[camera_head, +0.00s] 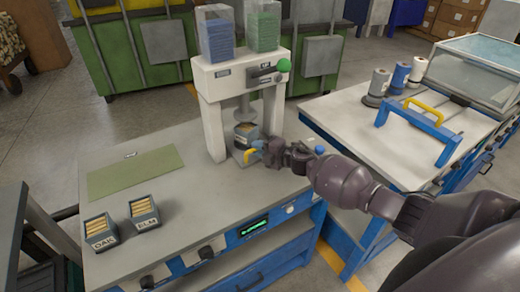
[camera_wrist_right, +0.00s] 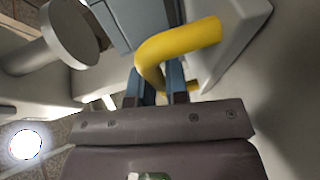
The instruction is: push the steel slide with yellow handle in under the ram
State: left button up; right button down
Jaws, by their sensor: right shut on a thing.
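The steel slide (camera_head: 237,155) sits at the foot of the white press, with its yellow handle (camera_head: 249,156) facing the front. A small grey box with pale wooden pieces (camera_head: 246,129) stands on the slide. The ram (camera_head: 246,104) hangs from the press head above the box; its round disc shows at the upper left of the wrist view (camera_wrist_right: 72,30). My right gripper (camera_head: 260,147) is at the handle. In the right wrist view its blue fingers (camera_wrist_right: 163,85) are shut on the yellow handle (camera_wrist_right: 185,42). My left gripper is out of view.
The press (camera_head: 214,127) has a green-knobbed lever (camera_head: 283,66) and two clear bins on top. Boxes marked OAK (camera_head: 101,232) and ELM (camera_head: 144,212) and a green mat (camera_head: 135,172) lie left on the bench. A second bench with a blue frame (camera_head: 418,123) stands right.

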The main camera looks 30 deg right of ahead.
jog(key=c, duration=1.5)
grip_release()
jog(key=shift+w+r, duration=0.15)
jog(key=shift+c, duration=0.2)
jog(key=o, duration=0.4)
jog(key=shift+w, duration=0.2)
jog(key=shift+s, duration=0.1)
jog(key=v, duration=1)
jog(key=shift+s+d+p, duration=0.1)
jog(key=shift+s+p, duration=0.3)
